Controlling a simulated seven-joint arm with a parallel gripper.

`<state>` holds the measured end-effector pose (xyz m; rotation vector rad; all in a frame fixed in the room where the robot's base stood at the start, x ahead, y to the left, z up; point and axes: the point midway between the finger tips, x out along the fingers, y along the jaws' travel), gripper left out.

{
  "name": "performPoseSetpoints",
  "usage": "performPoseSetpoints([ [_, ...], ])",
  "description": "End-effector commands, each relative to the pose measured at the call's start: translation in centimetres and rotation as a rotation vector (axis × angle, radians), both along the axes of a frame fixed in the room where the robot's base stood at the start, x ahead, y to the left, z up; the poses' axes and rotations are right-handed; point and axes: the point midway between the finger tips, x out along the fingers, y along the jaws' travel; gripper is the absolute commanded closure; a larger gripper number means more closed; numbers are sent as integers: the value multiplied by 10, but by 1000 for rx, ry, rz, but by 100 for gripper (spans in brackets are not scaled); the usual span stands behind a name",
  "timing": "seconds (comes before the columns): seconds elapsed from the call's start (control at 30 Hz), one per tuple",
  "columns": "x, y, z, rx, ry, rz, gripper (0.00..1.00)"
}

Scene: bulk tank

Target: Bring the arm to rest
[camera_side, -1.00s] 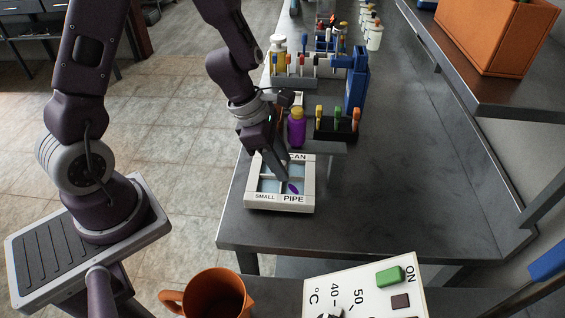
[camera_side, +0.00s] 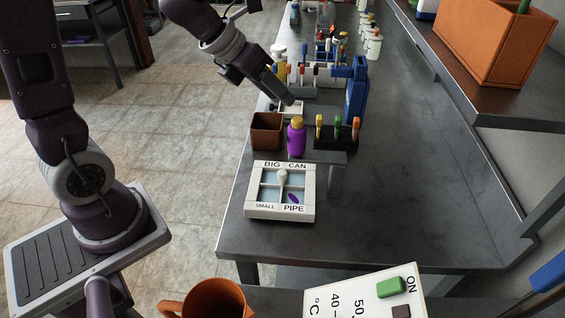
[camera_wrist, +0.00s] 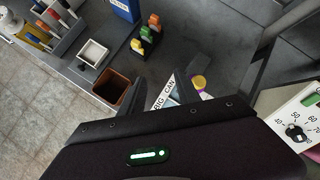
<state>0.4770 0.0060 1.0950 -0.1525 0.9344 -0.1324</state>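My gripper (camera_side: 289,101) is raised over the far left edge of the bench in the side view, beyond the brown box and the labelled sorting tray (camera_side: 249,202). In the wrist view its two dark fingers (camera_wrist: 160,90) stand apart with nothing seen between them except the tray's "BIG CAN" label behind. The tray lies flat on the near end of the bench. It holds a round whitish piece (camera_side: 282,177) in its upper part and a purple oval piece (camera_side: 293,198) in the lower right compartment by "PIPE".
Near my gripper stand an open brown box (camera_side: 266,131), a purple bottle (camera_side: 296,138), a black rack (camera_side: 336,138) and a blue stand (camera_side: 356,90). An orange mug (camera_side: 215,298) and a control box (camera_side: 365,295) are in front. The bench's right side is clear.

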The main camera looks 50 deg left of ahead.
Motion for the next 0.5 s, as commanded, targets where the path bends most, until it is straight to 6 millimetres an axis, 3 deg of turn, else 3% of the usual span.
performPoseSetpoints([
  [0.13, 8, 12, 58, -265, -206, 482, 61],
  [0.23, -10, 33, 92, -525, -324, 890, 61],
  [0.3, -39, 47, 105, -754, -373, 1213, 61],
  [0.37, -72, 52, 105, -967, -373, 1503, 61],
  [0.43, -114, 45, 94, -1202, -305, 1827, 61],
  [0.5, -152, 23, 80, -1393, -177, 2105, 61],
])
